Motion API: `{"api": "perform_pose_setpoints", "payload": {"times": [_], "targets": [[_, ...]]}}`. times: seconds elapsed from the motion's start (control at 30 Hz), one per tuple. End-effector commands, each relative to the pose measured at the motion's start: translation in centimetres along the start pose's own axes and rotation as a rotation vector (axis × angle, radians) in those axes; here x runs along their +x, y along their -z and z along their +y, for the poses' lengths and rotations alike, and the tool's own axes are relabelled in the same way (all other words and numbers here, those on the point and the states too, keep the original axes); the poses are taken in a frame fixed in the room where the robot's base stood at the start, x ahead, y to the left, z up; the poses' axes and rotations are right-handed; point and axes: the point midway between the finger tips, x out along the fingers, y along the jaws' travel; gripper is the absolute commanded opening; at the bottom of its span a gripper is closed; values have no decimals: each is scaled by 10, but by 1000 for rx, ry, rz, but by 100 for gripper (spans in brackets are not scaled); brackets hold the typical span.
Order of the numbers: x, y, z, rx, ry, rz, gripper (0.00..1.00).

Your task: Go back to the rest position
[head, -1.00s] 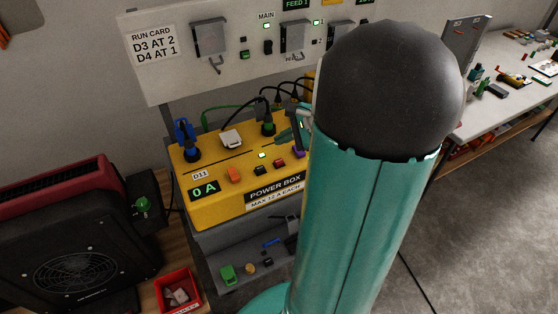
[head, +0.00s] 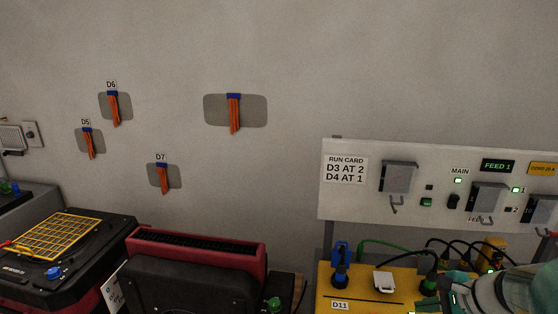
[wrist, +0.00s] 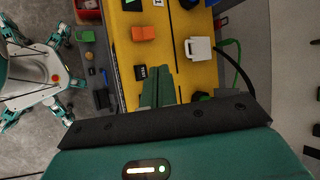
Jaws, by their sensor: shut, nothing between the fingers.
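My gripper (wrist: 158,88) shows in the wrist view as two teal fingers drawn together over the yellow power box (wrist: 190,80). It is shut and empty. The fingers point across the box top, close to a black switch (wrist: 140,73) and below an orange switch (wrist: 143,33). I cannot tell whether they touch the box. In the head view, part of my teal and grey arm is at the bottom right corner, in front of the power box (head: 365,304), whose lower part is cut off.
A white panel (head: 340,205) with switches and a run card stands above the box. Blue (head: 341,272) and black plugs with cables rise from the box. A black and red machine (head: 195,280) and a yellow-grilled one (head: 58,237) stand left. Orange strips (head: 234,112) hang on the wall.

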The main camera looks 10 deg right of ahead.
Motion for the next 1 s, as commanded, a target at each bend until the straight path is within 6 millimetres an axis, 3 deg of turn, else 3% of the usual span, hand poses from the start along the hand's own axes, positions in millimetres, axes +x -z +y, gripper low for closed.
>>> {"api": "perform_pose_setpoints", "payload": {"times": [0.03,0.2,0.4,0.5,0.7,1.0], "targets": [[2,-31,-1,-122,-42,0,0],[1,-114,15,-551,-190,19,0],[-13,-185,45,-1055,-309,65,0],[-24,-211,60,-1302,-346,100,0],[-41,-238,78,-1650,-372,172,0],[-45,-241,82,-1729,-380,194,0]]}}
